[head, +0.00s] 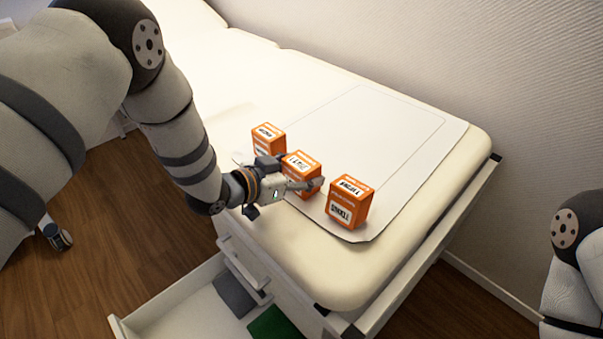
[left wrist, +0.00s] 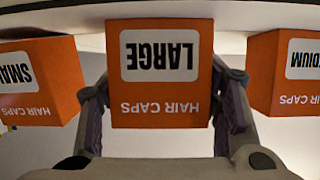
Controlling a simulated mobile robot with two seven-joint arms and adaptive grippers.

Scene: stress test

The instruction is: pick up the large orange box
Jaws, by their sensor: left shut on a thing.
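The large orange box (head: 303,161) is the middle one of three orange boxes on the bed. In the left wrist view this box (left wrist: 160,88) reads "LARGE" and "HAIR CAPS" upside down. My left gripper (head: 292,176) is shut on it, with one finger against each side in the left wrist view. I cannot tell whether the box is clear of the surface. An orange box marked "SMALL" (left wrist: 38,82) is at the left in the wrist view, and one marked "MEDIUM" (left wrist: 288,75) is at the right. My right gripper is out of view.
In the head view, one orange box (head: 268,139) stands behind the held one and another (head: 349,202) in front to the right. A pale mat (head: 385,130) has free room behind them. An open drawer (head: 165,307) juts out below, near the wooden floor (head: 110,235).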

